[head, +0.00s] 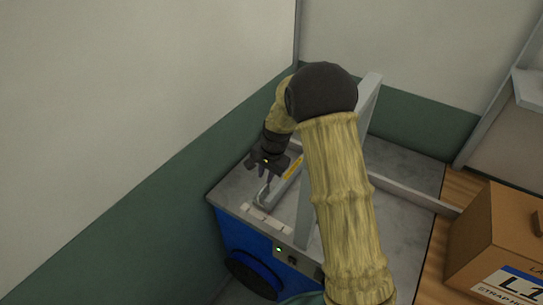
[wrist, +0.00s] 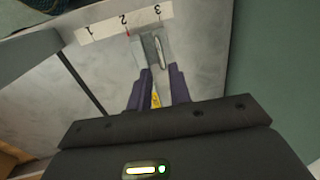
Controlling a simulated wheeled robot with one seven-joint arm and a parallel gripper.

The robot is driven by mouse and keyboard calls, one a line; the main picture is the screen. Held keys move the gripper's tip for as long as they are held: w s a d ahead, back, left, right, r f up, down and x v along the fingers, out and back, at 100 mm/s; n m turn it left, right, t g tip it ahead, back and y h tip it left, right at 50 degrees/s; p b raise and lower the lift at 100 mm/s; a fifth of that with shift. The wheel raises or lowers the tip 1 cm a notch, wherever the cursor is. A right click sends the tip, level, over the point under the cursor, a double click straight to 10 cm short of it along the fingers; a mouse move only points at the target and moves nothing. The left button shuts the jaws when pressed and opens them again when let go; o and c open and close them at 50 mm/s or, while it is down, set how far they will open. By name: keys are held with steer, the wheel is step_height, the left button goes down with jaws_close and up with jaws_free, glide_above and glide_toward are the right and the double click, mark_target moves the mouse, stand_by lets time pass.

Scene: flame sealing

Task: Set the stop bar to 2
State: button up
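The stop bar (head: 276,194) is a long grey bar with a yellow strip, lying on the grey machine top in the head view. In the wrist view its end block (wrist: 143,52) carries a raised metal handle (wrist: 160,48). The white number strip (wrist: 107,27) shows 1, 2 and 3. A small red mark sits close to the 2, by the block's left corner; the block spans from about 2 to near 3. My gripper (wrist: 161,70) points down over the bar, its purple fingers apart. The handle shows beyond the fingertips; contact is unclear. The strip also shows in the head view (head: 265,218).
A grey upright frame (head: 306,205) stands right of the gripper, partly behind my arm. The green and white wall (head: 150,210) is close on the left. A cardboard box (head: 500,235) sits at the right. The blue machine front (head: 250,250) is below the strip.

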step_height(320, 180, up, 10)
steer(key=s+d+b, duration=0.1)
steer(key=shift+s+d, duration=0.2)
steer(key=shift+d, duration=0.1)
